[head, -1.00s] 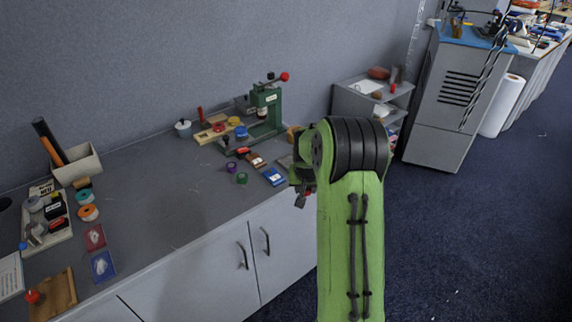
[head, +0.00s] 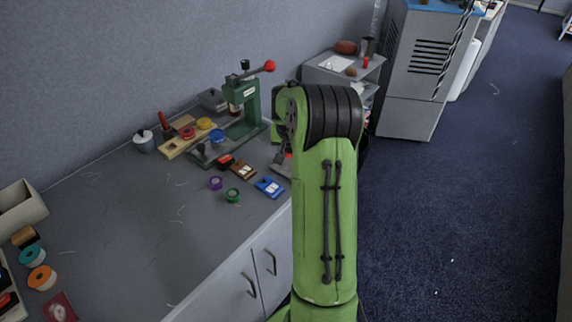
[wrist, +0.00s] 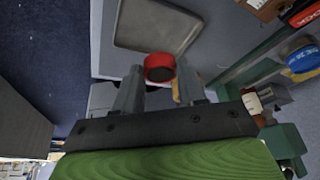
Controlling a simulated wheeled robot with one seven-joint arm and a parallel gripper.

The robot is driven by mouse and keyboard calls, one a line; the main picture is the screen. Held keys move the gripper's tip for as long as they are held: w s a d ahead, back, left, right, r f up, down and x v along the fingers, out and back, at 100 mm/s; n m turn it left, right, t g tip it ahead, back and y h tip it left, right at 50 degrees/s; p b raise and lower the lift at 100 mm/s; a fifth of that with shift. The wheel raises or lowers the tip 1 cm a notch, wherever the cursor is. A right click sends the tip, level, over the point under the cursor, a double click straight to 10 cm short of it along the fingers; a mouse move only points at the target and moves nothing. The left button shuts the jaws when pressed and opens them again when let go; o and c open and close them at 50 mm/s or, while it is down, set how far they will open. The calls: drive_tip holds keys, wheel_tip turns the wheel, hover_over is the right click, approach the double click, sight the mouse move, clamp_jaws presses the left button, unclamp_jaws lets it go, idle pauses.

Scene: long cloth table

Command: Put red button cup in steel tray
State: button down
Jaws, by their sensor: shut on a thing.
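My gripper (wrist: 158,76) is shut on the red button cup (wrist: 160,67), which sits between the fingertips in the wrist view. The steel tray (wrist: 152,28), a shallow grey tray with rounded corners, lies just beyond the cup on the table. The cup's image overlaps the tray's near edge; its height above the tray is hard to tell. In the head view my arm hides most of the tray and gripper; a small red patch, likely the cup, shows beside the arm.
A blue card (head: 269,187), purple roll (head: 215,183) and green roll (head: 233,196) lie nearby.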

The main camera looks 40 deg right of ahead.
wheel_tip(320, 180, down, 6)
drive_tip(key=shift+r+b, duration=0.1)
drive_tip(key=shift+b, duration=0.6)
drive_tip(key=shift+f, duration=0.25)
drive_tip(key=c, duration=0.6)
unclamp_jaws()
drive_tip(key=shift+c, duration=0.2)
drive_tip(key=shift+r, duration=0.1)
